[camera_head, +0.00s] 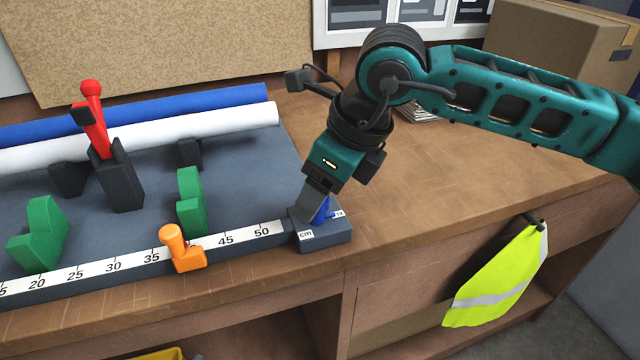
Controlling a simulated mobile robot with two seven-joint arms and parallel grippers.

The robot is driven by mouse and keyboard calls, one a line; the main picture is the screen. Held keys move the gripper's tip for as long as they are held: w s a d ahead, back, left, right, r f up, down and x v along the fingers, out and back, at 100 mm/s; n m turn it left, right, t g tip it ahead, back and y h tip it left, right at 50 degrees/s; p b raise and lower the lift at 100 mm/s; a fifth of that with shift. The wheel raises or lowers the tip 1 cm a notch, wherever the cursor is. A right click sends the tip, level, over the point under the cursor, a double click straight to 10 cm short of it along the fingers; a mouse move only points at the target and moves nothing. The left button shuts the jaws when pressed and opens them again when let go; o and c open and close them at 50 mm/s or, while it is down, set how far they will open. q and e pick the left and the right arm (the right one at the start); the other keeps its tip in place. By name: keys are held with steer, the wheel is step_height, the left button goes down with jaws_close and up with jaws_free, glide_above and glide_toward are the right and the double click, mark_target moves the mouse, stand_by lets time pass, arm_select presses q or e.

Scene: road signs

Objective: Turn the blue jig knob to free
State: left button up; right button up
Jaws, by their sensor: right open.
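The blue jig knob (322,213) sits on the dark block (325,239) at the right end of the ruler, and only part of it shows. A label by it reads something like "FIX", partly covered. My right gripper (303,212) is right at the knob, pointing down, with a dark finger on the knob's left side. Its jaws are open, and the far finger is hidden. I cannot tell whether it touches the knob. My left gripper is not in view.
An orange stop (183,250) stands on the ruler (130,264). Green blocks (191,203), a red-handled clamp (97,125) and blue and white rolls (150,135) lie to the left. A yellow vest (495,280) hangs at the front.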

steer(key=c, duration=1)
steer(key=shift+c, duration=0.2)
